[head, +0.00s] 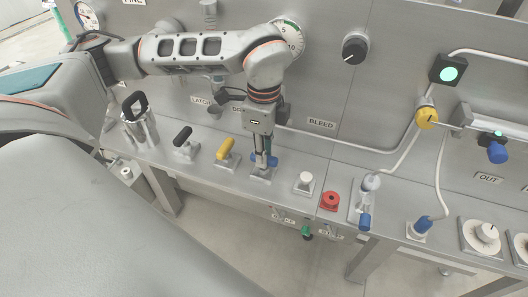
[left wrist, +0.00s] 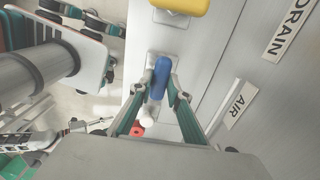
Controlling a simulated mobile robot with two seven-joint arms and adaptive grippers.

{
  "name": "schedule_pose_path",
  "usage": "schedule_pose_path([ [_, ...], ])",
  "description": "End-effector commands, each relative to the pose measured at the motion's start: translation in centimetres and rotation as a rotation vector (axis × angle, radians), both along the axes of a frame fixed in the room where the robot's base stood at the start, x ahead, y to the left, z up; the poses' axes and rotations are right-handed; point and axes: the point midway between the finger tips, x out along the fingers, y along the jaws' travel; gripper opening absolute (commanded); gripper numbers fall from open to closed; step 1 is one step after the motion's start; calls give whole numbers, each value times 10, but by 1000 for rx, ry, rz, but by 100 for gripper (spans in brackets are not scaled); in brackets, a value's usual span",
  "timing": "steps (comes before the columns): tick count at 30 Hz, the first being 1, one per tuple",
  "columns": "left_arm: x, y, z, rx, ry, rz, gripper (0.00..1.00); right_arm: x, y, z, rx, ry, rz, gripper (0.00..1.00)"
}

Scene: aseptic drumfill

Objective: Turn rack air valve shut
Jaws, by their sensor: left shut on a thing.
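The rack air valve has a blue lever handle (head: 273,160) on a grey plate on the rack's ledge. In the left wrist view the blue handle (left wrist: 160,70) lies between the fingers, near the AIR label (left wrist: 234,107). My left gripper (head: 262,163) reaches down on the valve from above. In the left wrist view its two fingers (left wrist: 160,88) are shut on the blue handle, one on each side. The fingers hide part of the handle in the head view. My right gripper is not in view.
A yellow lever (head: 226,148) and a black lever (head: 183,138) stand left of the valve. A white knob (head: 305,181) and a red knob (head: 330,200) stand to its right. The back panel carries a gauge (head: 288,38) and a black dial (head: 355,47).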

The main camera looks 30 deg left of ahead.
Motion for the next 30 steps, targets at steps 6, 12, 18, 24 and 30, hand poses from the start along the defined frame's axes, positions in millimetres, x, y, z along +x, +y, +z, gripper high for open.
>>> schedule_pose_path([
  [6,0,0,0,0,0,-28,0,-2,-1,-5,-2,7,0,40],
  [12,0,0,-1,0,0,-124,0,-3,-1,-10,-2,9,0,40],
  [18,0,0,-1,0,0,-288,0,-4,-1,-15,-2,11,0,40],
  [24,0,0,-1,0,1,-479,0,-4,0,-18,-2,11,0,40],
  [30,0,0,0,0,0,-669,0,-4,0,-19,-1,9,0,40],
])
